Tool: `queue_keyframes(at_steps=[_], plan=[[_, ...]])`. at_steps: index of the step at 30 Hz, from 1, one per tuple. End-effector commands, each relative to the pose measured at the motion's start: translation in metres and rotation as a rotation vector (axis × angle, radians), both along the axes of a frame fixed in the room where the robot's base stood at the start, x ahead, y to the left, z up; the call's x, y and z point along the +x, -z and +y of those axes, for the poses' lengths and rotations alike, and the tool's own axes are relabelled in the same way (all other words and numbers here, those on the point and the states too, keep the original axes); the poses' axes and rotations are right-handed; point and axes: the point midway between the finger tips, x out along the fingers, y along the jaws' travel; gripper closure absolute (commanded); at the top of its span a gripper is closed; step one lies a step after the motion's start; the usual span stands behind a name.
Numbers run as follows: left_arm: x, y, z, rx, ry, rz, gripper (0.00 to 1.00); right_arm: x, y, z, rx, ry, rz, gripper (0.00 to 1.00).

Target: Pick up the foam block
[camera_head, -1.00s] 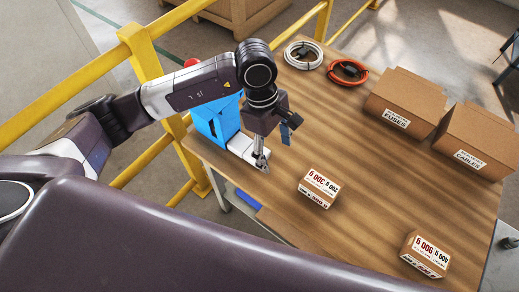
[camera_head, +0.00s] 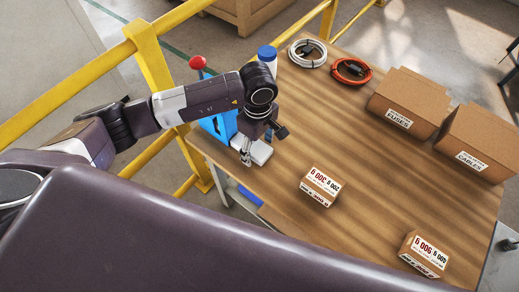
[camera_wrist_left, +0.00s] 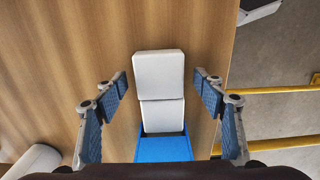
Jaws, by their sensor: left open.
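A white foam block (camera_wrist_left: 158,75) lies at the front of a blue fixture (camera_wrist_left: 163,149) in the left wrist view. A second white block-like piece (camera_wrist_left: 162,116) sits directly against it on the fixture side. In the head view the white block (camera_head: 261,153) shows partly behind my left gripper (camera_head: 246,156), beside the blue fixture (camera_head: 222,124). My left gripper is open and empty. In the left wrist view its fingers (camera_wrist_left: 160,84) stand apart on either side of the white pieces, with gaps to both. My right gripper is not in view.
Fuses (camera_head: 405,105) and cables (camera_head: 478,145) boxes, white (camera_head: 307,54) and orange (camera_head: 349,70) coils, and a blue-capped bottle (camera_head: 267,55) stand farther back. A yellow railing (camera_head: 150,75) runs alongside.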

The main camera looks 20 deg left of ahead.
Motion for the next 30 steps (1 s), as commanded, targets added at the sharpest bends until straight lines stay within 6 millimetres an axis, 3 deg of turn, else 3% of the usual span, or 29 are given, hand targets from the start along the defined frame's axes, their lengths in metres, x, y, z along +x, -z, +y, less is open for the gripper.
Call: queue_keyframes(at_steps=[7, 16, 25, 30], plan=[[0.000, 0.003, 0.000, 0.001, 0.000, -0.001, 0.36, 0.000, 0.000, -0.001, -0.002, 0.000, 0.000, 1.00], [0.000, 0.002, 0.000, 0.000, 0.000, -0.001, 0.67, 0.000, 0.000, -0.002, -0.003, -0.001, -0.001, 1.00], [0.000, 0.001, 0.000, -0.001, 0.000, -0.002, 0.67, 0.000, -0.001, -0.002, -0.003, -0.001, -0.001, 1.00], [0.001, -0.016, 0.000, -0.001, 0.001, -0.003, 0.67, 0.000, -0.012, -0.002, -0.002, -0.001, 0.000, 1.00]])
